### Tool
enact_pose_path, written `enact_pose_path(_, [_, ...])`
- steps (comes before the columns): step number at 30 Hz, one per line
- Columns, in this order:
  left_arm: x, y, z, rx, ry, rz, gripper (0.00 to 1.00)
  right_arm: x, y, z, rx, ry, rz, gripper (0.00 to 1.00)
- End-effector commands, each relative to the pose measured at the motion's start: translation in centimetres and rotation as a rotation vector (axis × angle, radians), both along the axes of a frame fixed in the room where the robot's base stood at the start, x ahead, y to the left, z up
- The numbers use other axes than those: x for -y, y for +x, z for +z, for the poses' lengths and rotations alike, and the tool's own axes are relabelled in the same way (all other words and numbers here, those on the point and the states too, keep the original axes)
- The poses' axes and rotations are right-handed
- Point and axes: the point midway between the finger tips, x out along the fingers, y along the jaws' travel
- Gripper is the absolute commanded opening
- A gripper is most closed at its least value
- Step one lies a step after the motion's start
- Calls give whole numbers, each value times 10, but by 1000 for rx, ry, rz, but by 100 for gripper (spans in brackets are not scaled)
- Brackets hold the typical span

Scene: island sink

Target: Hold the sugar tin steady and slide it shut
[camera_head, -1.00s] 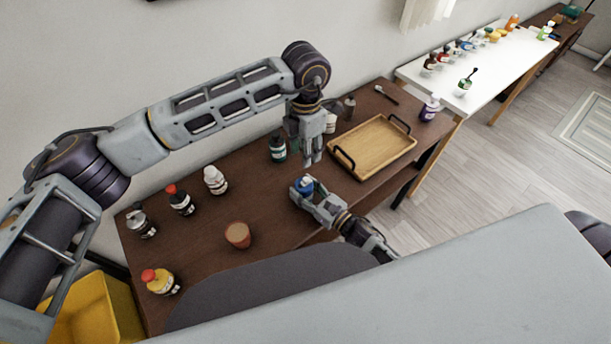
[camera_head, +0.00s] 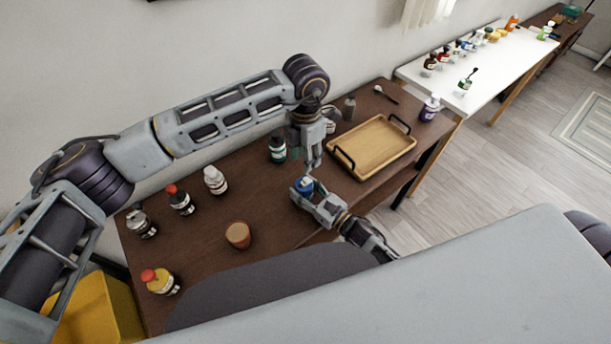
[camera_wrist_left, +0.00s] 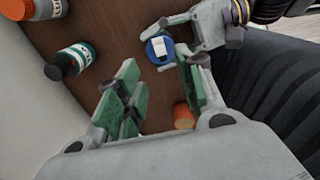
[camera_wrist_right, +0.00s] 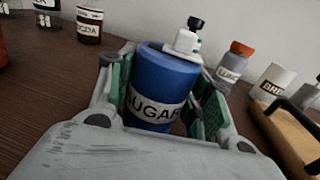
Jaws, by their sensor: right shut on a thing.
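The sugar tin (camera_wrist_right: 160,85) is a blue cylinder with a SUGAR label, upright on the table. My right gripper (camera_head: 302,190) is shut around its sides, with one finger on each side in the right wrist view. Its blue top (camera_wrist_left: 160,48) shows from above in the left wrist view, with a white rectangular piece on it. In the right wrist view a white piece with a dark top stands at the tin's upper edge. My left gripper (camera_head: 312,166) points down just above the tin. Its fingers are apart and empty in the left wrist view (camera_wrist_left: 157,68).
A wooden tray (camera_head: 375,147) lies right of the grippers. A dark green bottle (camera_head: 277,149) stands behind them on the left. An orange-brown cup (camera_head: 238,235) and several bottles stand further left. The table between cup and tin is clear.

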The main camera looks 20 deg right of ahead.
Motion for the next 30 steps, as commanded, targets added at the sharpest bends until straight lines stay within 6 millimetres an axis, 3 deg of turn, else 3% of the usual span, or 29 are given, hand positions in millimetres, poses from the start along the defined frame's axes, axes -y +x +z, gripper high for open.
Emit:
enact_pose_path(18, [0,0,-79,-1,1,-1,38,0,0,0,1,0,0,23])
enact_pose_path(30, [0,0,-96,1,0,-1,38,0,0,0,1,0,0,23])
